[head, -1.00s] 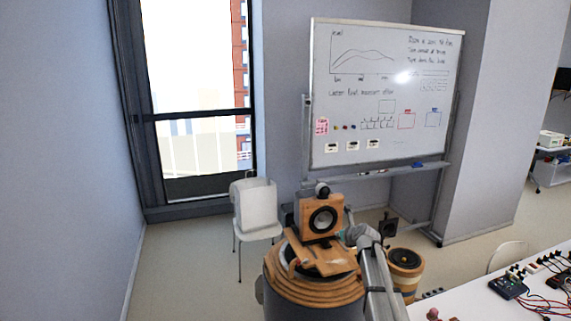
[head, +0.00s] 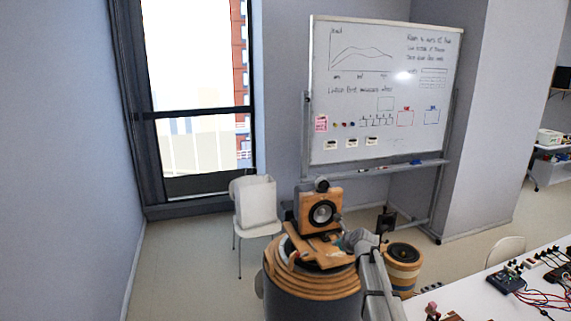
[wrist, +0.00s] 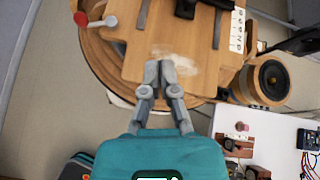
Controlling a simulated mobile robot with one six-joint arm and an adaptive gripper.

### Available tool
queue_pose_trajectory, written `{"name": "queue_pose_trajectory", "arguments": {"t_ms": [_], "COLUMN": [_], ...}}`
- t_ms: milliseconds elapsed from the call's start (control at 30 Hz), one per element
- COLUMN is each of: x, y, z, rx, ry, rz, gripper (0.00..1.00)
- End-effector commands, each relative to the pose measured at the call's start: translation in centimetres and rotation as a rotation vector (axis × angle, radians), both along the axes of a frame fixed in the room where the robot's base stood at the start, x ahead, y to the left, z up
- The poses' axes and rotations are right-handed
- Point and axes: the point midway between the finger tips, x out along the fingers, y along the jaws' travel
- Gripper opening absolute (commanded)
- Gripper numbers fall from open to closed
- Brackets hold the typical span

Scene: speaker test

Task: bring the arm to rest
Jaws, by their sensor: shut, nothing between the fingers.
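My gripper (wrist: 162,78) is shut and empty in the wrist view, with its grey fingertips together. It shows over a flat wooden board (wrist: 165,45) on a round layered wooden stand (wrist: 93,55). I cannot tell whether the fingertips touch the board. A pale smudge lies on the board by the tips. In the head view my arm (head: 368,262) stands at the right side of the round stand (head: 300,282), and the gripper's fingers are too small to make out there. A wooden speaker (head: 320,212) with a dark cone stands upright at the back of the stand.
A round wooden drum-like speaker (head: 402,262) stands on the floor to the right. A white table (head: 475,300) with boxes and cables is at lower right. A white chair (head: 257,228) and a whiteboard (head: 385,90) stand behind. The floor at left (head: 180,270) is clear.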

Motion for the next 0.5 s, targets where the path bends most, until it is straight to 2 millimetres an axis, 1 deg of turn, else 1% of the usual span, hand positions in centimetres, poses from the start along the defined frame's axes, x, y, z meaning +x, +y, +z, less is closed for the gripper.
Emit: {"name": "queue_pose_trajectory", "arguments": {"t_ms": [33,167,267,500], "x": [-0.8,-2.7,-4.8,-10.4], "y": [0.3,0.9,1.5,2.5], "z": [-0.8,-2.5,-4.3,-8.7], "rx": [-0.034,-0.149,-0.267,-0.564], "ry": [0.003,0.009,0.017,0.033], "rz": [0.031,0.134,0.246,0.57], "gripper": [0.0,0.0,0.0,0.0]}}
